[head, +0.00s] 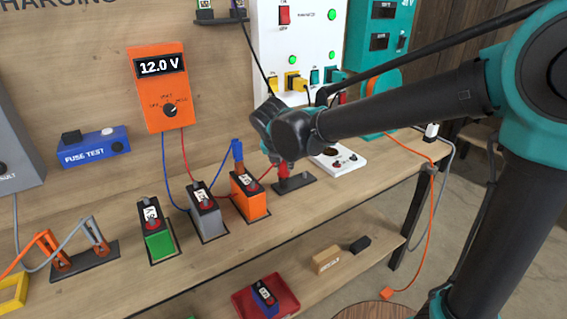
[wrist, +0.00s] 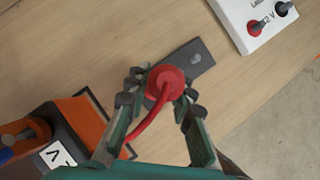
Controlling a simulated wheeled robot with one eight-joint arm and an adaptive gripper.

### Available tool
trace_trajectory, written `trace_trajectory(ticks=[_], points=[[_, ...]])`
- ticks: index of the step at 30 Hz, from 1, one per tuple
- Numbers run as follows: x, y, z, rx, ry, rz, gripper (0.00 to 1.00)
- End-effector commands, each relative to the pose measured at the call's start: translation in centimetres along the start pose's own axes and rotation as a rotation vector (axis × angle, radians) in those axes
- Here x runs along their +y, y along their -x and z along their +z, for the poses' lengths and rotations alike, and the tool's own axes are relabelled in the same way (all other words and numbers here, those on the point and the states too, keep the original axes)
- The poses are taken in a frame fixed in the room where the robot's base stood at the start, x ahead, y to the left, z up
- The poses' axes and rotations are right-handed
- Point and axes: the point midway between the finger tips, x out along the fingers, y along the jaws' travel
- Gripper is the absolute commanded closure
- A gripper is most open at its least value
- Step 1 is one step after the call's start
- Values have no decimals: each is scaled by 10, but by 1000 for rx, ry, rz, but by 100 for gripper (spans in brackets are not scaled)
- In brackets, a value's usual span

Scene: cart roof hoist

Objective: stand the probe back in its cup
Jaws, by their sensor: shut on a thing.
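The red probe (wrist: 165,82) is between the fingertips of my gripper (wrist: 160,92), seen from above in the wrist view, with its red lead curving down left. My gripper (head: 283,160) is shut on it. Below it is a dark holder plate (wrist: 203,62), also in the head view (head: 302,183), with a small grey round spot on its bare end. In the head view, red (head: 284,172) shows just under my fingers, over the plate. The cup itself cannot be made out, and whether the probe's tip is inside it is hidden.
The orange battery (head: 249,203), with a blue probe (head: 238,155) at its top, stands close left of the plate. Grey (head: 208,222) and green (head: 157,240) batteries stand farther left. The meter (head: 159,90) reads 12.0 V. A white socket box (head: 340,160) is close on the right.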

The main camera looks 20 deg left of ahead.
Motion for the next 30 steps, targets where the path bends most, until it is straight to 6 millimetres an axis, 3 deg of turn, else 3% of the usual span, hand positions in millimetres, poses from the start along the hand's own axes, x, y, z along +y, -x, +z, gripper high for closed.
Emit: trace_trajectory(ticks=[12,13,18,30], points=[[0,-8,-5,0,0,0,100],[0,-8,-5,0,0,0,76],[0,-8,-5,0,0,0,55],[0,-2,-5,0,1,0,53]])
